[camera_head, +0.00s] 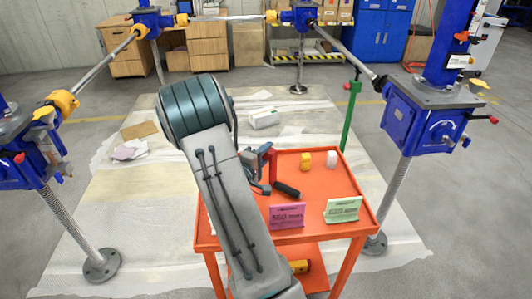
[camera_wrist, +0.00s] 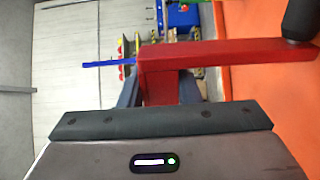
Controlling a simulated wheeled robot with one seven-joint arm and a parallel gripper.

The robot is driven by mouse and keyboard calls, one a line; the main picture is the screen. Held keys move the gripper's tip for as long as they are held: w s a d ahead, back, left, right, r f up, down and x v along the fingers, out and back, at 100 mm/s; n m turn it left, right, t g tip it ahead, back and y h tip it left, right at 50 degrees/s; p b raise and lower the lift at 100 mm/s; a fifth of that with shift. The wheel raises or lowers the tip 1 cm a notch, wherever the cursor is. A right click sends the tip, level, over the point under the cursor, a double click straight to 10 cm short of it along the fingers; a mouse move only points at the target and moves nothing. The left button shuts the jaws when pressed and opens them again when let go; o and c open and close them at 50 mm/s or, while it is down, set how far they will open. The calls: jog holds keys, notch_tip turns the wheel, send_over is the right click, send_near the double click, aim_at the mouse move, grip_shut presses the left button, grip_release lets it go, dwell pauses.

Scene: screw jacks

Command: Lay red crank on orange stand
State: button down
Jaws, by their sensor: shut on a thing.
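The orange stand (camera_head: 320,170) is a cart with a flat top and a lower shelf, right of centre in the head view; its orange surface (camera_wrist: 275,95) fills the right of the wrist view. The red crank (camera_head: 266,152) has a black handle (camera_head: 286,190) and appears over the stand's left part. In the wrist view the red arm of the crank (camera_wrist: 225,55) runs across to the black handle at top right. My gripper (camera_head: 258,174) is shut on the crank's red end, its fingers (camera_wrist: 160,92) on either side. I cannot tell whether the crank touches the stand top.
Blue screw jacks (camera_head: 425,115) with metal bars stand around. The top's right middle is clear.

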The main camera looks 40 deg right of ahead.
jog(key=shift+f+b, duration=0.15)
jog(key=shift+b, duration=0.2)
jog(key=c, duration=1.1)
grip_release()
jog(key=shift+o, duration=0.2)
